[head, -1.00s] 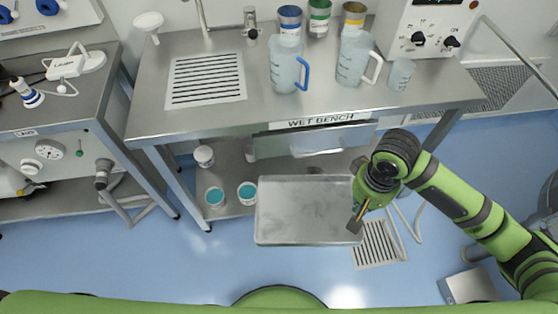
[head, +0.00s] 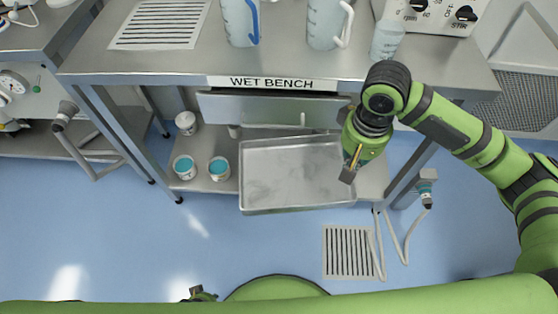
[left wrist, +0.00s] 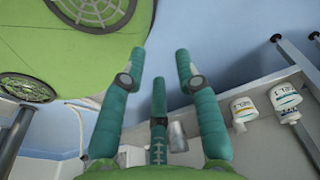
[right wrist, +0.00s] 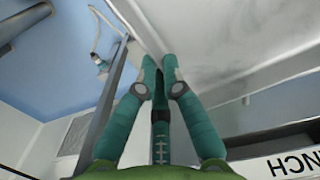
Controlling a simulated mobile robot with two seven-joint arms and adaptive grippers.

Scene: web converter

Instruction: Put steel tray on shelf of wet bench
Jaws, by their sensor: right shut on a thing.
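The shallow steel tray (head: 298,207) is in front of and over the lower shelf (head: 206,148) of the wet bench (head: 150,60). It looks roughly level and covers the middle of the shelf's front edge. I cannot tell if it touches the shelf. My right gripper (head: 349,172) is shut on the tray's right edge; in the right wrist view its fingers (right wrist: 158,62) close at the edge of the pale tray surface (right wrist: 215,40). In the left wrist view my left gripper (left wrist: 165,62) is open and empty, its fingers apart.
White tubs with blue-green contents (head: 183,167) (head: 219,170) stand on the shelf left of the tray, with another white tub (head: 186,122) behind. A steel drawer-like box (head: 270,108) hangs under the benchtop. A bench leg (head: 412,170) stands right of the tray. A floor grate (head: 348,250) lies in front.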

